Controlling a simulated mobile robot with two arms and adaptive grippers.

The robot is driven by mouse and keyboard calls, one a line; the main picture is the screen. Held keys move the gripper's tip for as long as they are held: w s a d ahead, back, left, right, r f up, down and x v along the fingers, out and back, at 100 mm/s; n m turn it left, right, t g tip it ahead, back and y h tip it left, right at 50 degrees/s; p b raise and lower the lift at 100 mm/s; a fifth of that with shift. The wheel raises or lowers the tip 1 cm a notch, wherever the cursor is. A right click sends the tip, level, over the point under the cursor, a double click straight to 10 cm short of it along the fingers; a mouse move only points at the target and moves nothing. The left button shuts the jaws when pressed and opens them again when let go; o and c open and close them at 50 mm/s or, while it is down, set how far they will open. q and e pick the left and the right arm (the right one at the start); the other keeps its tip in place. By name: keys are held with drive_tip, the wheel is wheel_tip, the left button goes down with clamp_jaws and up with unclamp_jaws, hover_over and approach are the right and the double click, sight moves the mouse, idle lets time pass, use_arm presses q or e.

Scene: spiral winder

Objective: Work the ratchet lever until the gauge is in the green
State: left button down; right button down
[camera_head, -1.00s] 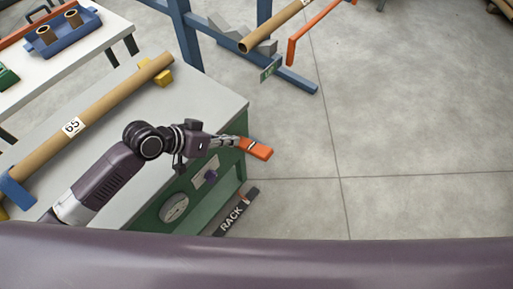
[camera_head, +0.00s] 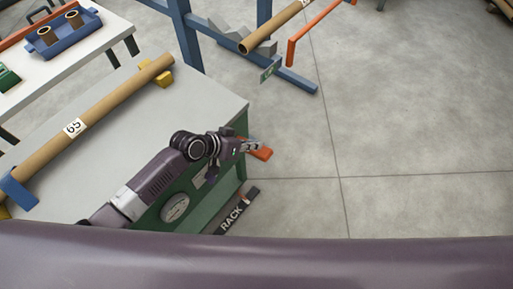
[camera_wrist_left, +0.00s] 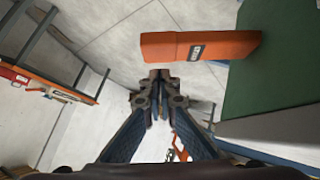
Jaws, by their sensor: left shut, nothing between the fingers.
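The orange ratchet lever (camera_head: 262,154) sticks out from the far right corner of the green machine cabinet (camera_head: 212,203). It also shows in the left wrist view (camera_wrist_left: 195,46), with a small dark label. My left gripper (camera_head: 257,146) overlaps the lever in the head view. In the left wrist view its fingertips (camera_wrist_left: 158,82) are together and empty, just below the lever's wide end; I cannot tell whether they touch it. The round pale gauge (camera_head: 175,208) is on the cabinet's front; its reading is too small to make out. My right gripper is not in view.
A long cardboard tube (camera_head: 95,112) lies across the cabinet top on yellow and blue supports. A black RACK floor sign (camera_head: 236,212) lies beside the cabinet. A blue rack (camera_head: 187,35) stands behind. The floor to the right is clear.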

use_arm(q)
drive_tip(key=shift+s+d+f, duration=0.15)
drive_tip(key=shift+f, duration=0.4)
drive_tip(key=shift+s+d+f, duration=0.1)
drive_tip(key=shift+d+f, duration=0.05)
drive_tip(key=shift+f, duration=0.4)
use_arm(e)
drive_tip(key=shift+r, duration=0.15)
